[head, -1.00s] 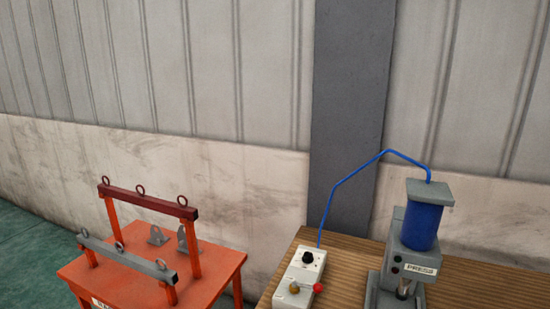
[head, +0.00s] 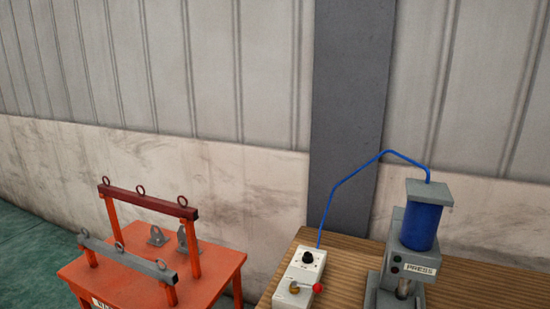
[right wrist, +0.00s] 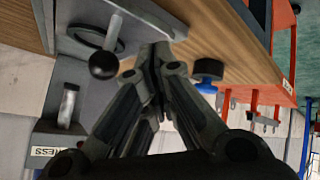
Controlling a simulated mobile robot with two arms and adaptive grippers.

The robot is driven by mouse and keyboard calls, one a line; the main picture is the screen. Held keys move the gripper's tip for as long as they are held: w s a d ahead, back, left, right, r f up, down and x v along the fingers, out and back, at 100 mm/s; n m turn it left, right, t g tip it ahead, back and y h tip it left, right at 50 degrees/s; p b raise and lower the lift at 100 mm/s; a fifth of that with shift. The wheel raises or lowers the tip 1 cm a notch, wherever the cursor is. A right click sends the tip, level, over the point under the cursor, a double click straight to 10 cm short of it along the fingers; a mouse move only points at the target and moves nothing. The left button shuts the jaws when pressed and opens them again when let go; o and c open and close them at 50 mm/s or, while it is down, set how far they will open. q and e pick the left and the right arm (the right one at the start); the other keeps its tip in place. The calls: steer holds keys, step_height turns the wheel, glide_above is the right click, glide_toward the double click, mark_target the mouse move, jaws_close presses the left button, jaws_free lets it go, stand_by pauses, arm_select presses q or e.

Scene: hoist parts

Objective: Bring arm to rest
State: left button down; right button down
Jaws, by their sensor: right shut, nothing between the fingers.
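My right gripper (right wrist: 158,60) shows in the right wrist view, its dark fingers shut together with nothing between them. The fingertips are in front of a grey surface, between a black ball knob (right wrist: 104,65) on a grey lever and a blue-and-black knob (right wrist: 208,71). I cannot tell whether the fingers touch anything. Neither gripper shows in the head view, and my left gripper is in no view.
A wooden bench (head: 340,270) carries a grey press (head: 397,262) with a blue cylinder and a control box (head: 300,277) with a red-knobbed lever. A blue hose (head: 352,172) links them. An orange table (head: 215,265) with lifting beams stands left. The wall is behind.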

steer(key=s+f+m+g, duration=0.2)
steer(key=s+m+g, duration=0.25)
steer(key=s, duration=0.75)
step_height(320, 180, down, 32)
steer(key=s+g+b, duration=0.3)
steer(key=b, duration=0.2)
steer(key=s+d+f+b, duration=0.1)
steer(key=s+f+b, duration=0.1)
steer(key=s+f, duration=0.6)
steer(key=s+d+f+b, duration=0.1)
steer(key=s+f+b, duration=0.2)
steer(key=s+f, duration=0.5)
step_height(320, 180, down, 5)
steer(key=shift+s+d+r+g+h, duration=0.1)
steer(key=shift+s+d+g+h, duration=0.15)
steer(key=shift+g+h, duration=0.2)
